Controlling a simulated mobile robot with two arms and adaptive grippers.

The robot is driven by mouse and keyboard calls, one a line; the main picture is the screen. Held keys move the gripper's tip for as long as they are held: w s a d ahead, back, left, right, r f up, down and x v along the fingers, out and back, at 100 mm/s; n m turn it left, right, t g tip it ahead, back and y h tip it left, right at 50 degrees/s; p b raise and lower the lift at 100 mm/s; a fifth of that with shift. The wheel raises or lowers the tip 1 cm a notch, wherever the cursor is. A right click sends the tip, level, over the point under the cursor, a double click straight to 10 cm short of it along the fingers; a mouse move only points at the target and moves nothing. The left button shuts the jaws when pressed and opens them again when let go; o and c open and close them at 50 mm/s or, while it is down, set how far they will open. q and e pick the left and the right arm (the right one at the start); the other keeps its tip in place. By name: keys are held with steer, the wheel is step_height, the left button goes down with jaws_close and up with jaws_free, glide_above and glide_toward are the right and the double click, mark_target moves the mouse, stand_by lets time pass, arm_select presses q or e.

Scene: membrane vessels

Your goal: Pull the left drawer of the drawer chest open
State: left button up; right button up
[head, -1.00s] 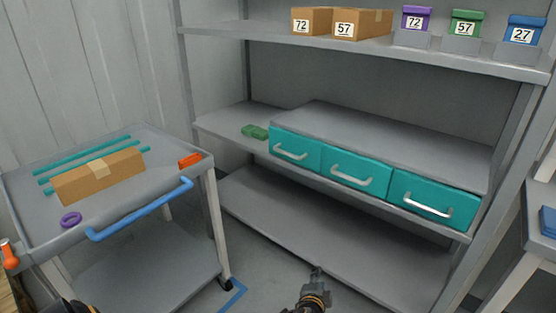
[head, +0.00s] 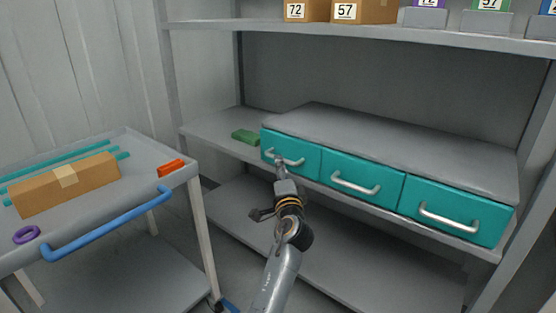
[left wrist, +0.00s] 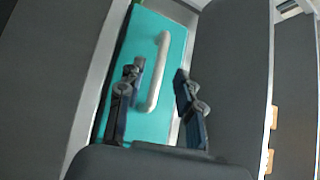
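The drawer chest (head: 390,141) sits on the middle shelf with three teal drawers, each with a pale bar handle. The left drawer (head: 308,154) is shut, its front in line with the others. My left gripper (head: 281,162) is at its handle (head: 291,161) and hides part of it. In the left wrist view the teal drawer front (left wrist: 170,35) and its handle (left wrist: 157,72) lie ahead. The fingers (left wrist: 158,80) are open, one on each side of the handle, with gaps to it. My right gripper is not in view.
A green object (head: 245,136) lies on the shelf left of the chest. A grey cart (head: 105,205) with a blue handle (head: 110,224) stands at the left, carrying a cardboard box (head: 65,184). Boxes and bins line the upper shelf (head: 400,35).

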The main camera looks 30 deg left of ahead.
arm_select(q)
steer(key=x, duration=0.5)
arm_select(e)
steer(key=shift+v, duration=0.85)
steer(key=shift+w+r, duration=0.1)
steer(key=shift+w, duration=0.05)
arm_select(q)
jaws_close()
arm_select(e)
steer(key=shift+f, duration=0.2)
